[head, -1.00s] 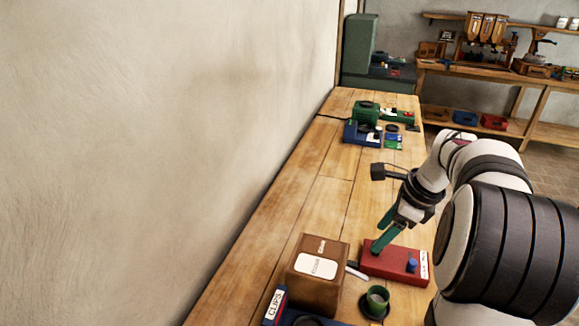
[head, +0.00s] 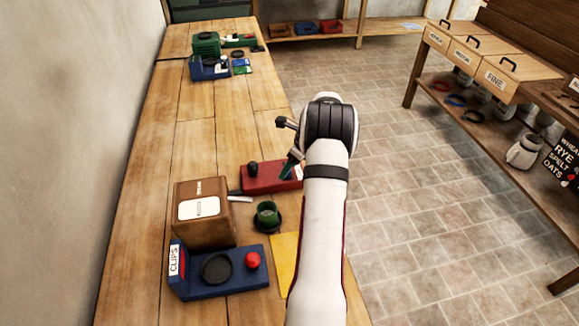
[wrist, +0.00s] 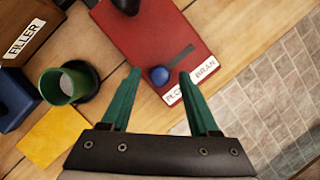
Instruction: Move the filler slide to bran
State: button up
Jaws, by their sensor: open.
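The filler slide is a blue knob (wrist: 159,75) in a dark slot on a red box (head: 262,180). In the wrist view the red box (wrist: 150,35) has white labels, a partly covered one starting "FLO" (wrist: 174,95) and "BRAN" (wrist: 205,67). The knob sits at the slot's end by the "FLO" label; the slot runs from it towards the BRAN side. My gripper (wrist: 159,72) is open, its green fingertips on either side of the knob in the picture; contact cannot be told. In the head view my gripper (head: 288,168) is over the box's right end and the knob is hidden.
A black knob (head: 253,168) stands at the box's left end. Nearby are a brown box (head: 190,235) labelled FILLER in the wrist view, a green cup (head: 267,214), a blue box (head: 230,285) with a red knob, and a yellow sheet (head: 285,258). The bench beyond is mostly clear.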

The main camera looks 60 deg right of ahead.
jog(key=shift+f, duration=0.1)
grip_shut()
dwell(0.3)
dwell(1.1)
